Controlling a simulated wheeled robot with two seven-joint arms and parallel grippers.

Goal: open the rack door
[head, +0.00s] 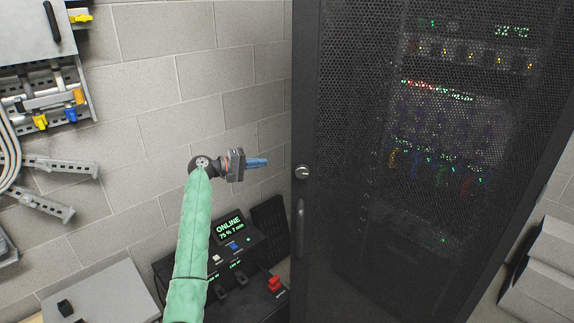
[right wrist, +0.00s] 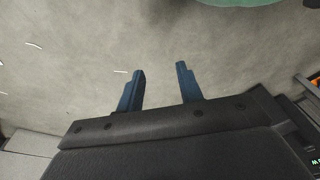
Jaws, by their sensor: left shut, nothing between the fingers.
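The rack door (head: 360,180) is a black perforated panel at the right of the head view, and it looks shut. A round silver lock knob (head: 302,172) sits on its left edge. A dark upright handle (head: 299,215) is just below the knob. My left gripper (head: 262,162) is shut and empty, its blue fingers pointing right, a little left of the knob and apart from it. My right gripper (right wrist: 160,85) shows only in the right wrist view. Its two blue fingers stand apart with nothing between them, over grey floor.
A black unit with an ONLINE display (head: 229,227) and a red switch (head: 274,283) stands low beside the rack. A grey wall box (head: 30,30) and cable trays (head: 60,167) are at the left. A grey cabinet (head: 105,290) is at lower left. Pale block wall lies behind.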

